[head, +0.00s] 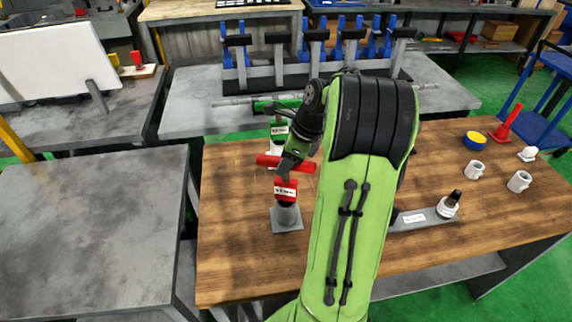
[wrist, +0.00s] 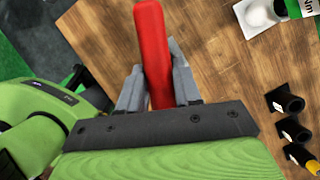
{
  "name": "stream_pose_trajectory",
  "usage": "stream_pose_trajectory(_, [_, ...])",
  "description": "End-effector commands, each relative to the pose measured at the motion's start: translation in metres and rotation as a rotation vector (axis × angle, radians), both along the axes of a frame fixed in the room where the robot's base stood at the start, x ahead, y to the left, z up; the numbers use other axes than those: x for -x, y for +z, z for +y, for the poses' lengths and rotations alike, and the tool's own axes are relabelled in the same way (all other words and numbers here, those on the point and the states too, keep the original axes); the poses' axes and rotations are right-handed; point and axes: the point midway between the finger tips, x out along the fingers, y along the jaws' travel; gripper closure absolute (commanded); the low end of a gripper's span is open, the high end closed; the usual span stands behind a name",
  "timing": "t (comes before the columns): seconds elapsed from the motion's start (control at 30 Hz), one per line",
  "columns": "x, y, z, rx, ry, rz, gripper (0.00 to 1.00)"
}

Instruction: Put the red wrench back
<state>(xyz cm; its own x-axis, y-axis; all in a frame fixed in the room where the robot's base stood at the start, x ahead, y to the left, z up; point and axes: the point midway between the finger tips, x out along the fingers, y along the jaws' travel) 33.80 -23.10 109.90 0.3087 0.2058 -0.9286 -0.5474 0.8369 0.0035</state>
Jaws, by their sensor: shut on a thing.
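The red wrench shows as a red bar (head: 270,160) lying roughly level in the head view. My gripper (head: 284,167) is shut on it. In the wrist view the red handle (wrist: 152,45) runs between the two fingers (wrist: 155,75) and sticks out beyond them. Just below the bar in the head view is a red labelled block (head: 286,190) on a grey stand (head: 287,219). I cannot tell whether the wrench touches it. The wrench's far end is not clear; my arm covers part of the area.
A green labelled block (head: 279,129) with a green bar stands behind. A grey rack with blue clamps (head: 310,60) is at the back. On the wooden bench (head: 235,260) at right are a grey plate (head: 425,219), white cups (head: 519,181) and a blue-yellow roll (head: 474,141). The bench's front left is clear.

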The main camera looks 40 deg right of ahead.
Motion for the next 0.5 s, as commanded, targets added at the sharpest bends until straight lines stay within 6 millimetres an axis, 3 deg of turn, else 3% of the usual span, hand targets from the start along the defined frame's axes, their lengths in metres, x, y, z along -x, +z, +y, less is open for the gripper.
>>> stream_pose_trajectory(0.23, [-0.0004,-0.0003,-0.0002,0.001,-0.001,-0.002,1.0])
stream_pose_trajectory(0.27, [-0.0001,-0.0009,-0.0002,0.0,-0.001,-0.001,0.64])
stream_pose_trajectory(0.4, [-0.0002,-0.0005,-0.0002,0.0,-0.001,-0.001,0.42])
stream_pose_trajectory(0.5, [-0.0001,-0.0004,-0.0003,0.0,-0.001,-0.001,0.41])
